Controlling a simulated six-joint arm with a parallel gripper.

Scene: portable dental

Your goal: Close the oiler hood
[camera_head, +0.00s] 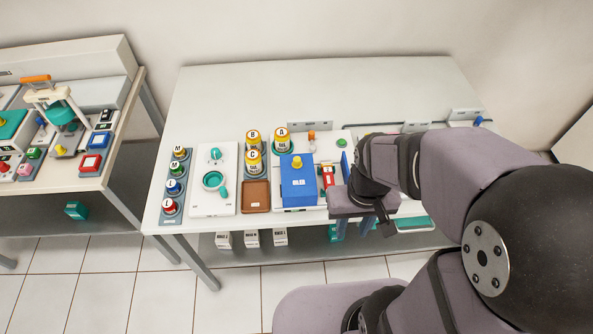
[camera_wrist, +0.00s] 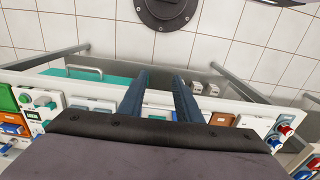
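A blue box-shaped cover (camera_head: 298,190) with a yellow knob (camera_head: 297,162) and a white label sits on a white unit left of my gripper in the head view. It looks like the oiler hood, but no readable label confirms this. Whether it is fully down cannot be told. My gripper (camera_head: 354,229) points down near the table's front edge, right of the blue cover and apart from it. In the wrist view my gripper (camera_wrist: 161,80) has two blue fingers spread apart with nothing between them. The cover is not clearly visible there.
A red item (camera_head: 328,177) and an upright blue panel (camera_head: 344,166) stand between the cover and my wrist. A brown tray (camera_head: 256,197), yellow jars (camera_head: 254,162) and a white unit (camera_head: 213,200) are to the left. The table's back (camera_head: 260,90) is clear.

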